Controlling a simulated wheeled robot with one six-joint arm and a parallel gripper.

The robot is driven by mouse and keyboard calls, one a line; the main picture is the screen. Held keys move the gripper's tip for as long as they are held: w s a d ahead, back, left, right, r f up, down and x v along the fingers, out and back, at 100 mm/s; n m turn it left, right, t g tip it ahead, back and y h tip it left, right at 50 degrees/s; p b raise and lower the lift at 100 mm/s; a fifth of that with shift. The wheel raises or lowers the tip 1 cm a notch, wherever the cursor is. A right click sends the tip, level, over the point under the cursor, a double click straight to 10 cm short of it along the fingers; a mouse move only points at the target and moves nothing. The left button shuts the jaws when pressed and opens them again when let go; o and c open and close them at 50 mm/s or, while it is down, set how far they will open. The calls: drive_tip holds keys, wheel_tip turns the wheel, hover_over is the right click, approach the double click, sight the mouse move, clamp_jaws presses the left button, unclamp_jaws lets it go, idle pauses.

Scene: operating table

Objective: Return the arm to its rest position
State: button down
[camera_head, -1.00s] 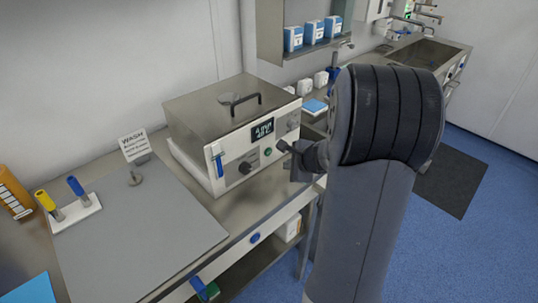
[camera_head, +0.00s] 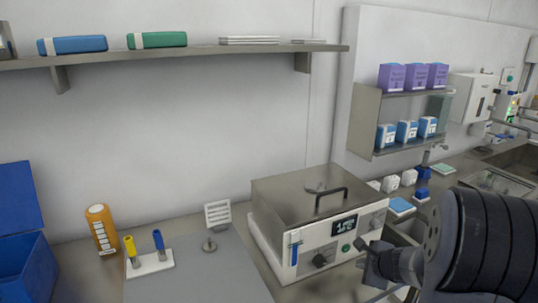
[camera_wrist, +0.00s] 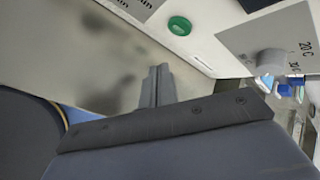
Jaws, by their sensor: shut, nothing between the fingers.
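My arm is at the right of the head view, and my gripper (camera_head: 364,246) points left at the front of a steel-lidded bath unit (camera_head: 300,210). The gripper is shut and empty. Its tips appear close to the unit's green button (camera_head: 346,248); I cannot tell whether they touch anything. In the wrist view the shut fingers (camera_wrist: 158,80) stand in the middle, below the green button (camera_wrist: 180,26) and left of a grey knob (camera_wrist: 268,62). The unit's display (camera_head: 343,226) is lit, but its text is too small to read.
A wall shelf (camera_head: 200,50) holds blue and green packs. A blue bin (camera_head: 22,268) is at the left, near an orange bottle (camera_head: 103,228) and a small rack (camera_head: 150,264). A rack of boxes (camera_head: 390,95) hangs behind my arm. A grey mat (camera_head: 205,280) lies mostly clear.

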drive_tip(key=shift+s+d+r+p, duration=0.1)
drive_tip(key=shift+s+r+p, duration=0.1)
drive_tip(key=shift+s+p, duration=0.15)
drive_tip(key=s, duration=0.1)
drive_tip(key=s+d+b, duration=0.1)
drive_tip(key=s+b, duration=0.1)
drive_tip(key=shift+s+d+f, duration=0.2)
drive_tip(key=shift+s+f, duration=0.05)
drive_tip(key=shift+s, duration=0.1)
drive_tip(key=shift+s+d, duration=0.15)
drive_tip(key=shift+s, duration=0.2)
drive_tip(key=shift+s+r, duration=0.1)
drive_tip(key=shift+s, duration=0.05)
